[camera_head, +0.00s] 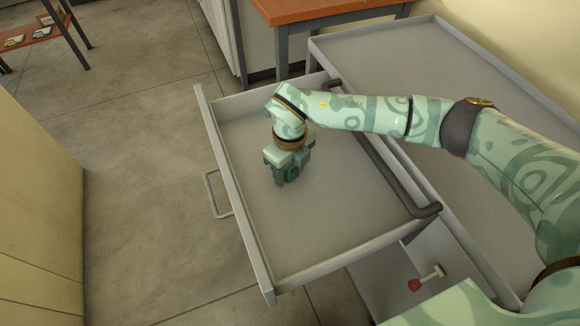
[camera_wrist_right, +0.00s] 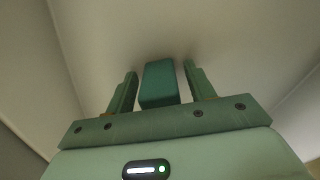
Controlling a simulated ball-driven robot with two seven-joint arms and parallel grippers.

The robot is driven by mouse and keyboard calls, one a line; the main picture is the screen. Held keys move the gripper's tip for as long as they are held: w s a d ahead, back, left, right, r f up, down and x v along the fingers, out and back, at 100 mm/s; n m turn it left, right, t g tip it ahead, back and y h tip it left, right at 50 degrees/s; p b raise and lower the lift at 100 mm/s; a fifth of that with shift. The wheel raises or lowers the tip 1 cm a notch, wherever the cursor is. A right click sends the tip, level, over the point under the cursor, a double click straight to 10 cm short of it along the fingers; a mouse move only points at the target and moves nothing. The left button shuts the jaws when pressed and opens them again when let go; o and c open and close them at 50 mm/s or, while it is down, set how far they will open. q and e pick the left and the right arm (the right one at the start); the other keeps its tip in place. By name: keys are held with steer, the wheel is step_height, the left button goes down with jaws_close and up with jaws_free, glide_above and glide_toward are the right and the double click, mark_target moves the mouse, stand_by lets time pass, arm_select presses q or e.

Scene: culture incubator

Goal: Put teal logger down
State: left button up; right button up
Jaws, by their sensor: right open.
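The teal logger (camera_wrist_right: 160,84) is a small teal block in the right wrist view. It sits between the two fingers of my right gripper (camera_wrist_right: 160,90), with a gap on each side. The fingers are open and not pressed on it. In the head view my right gripper (camera_head: 286,176) points down into the open drawer (camera_head: 330,235), left of its middle. There the logger cannot be told apart from the gripper. In the wrist view it appears to rest on the pale grey surface. My left gripper is not in view.
The drawer has low walls and a handle (camera_head: 213,195) on its front. A dark bar (camera_head: 382,172) runs along its far side. A grey tray-like top (camera_head: 445,62) lies beyond. A red-tipped lever (camera_head: 416,285) is below right. The drawer floor around the gripper is clear.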

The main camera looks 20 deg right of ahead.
step_height(320, 180, up, 11)
steer(key=p, duration=0.5)
steer(key=shift+r, duration=0.55)
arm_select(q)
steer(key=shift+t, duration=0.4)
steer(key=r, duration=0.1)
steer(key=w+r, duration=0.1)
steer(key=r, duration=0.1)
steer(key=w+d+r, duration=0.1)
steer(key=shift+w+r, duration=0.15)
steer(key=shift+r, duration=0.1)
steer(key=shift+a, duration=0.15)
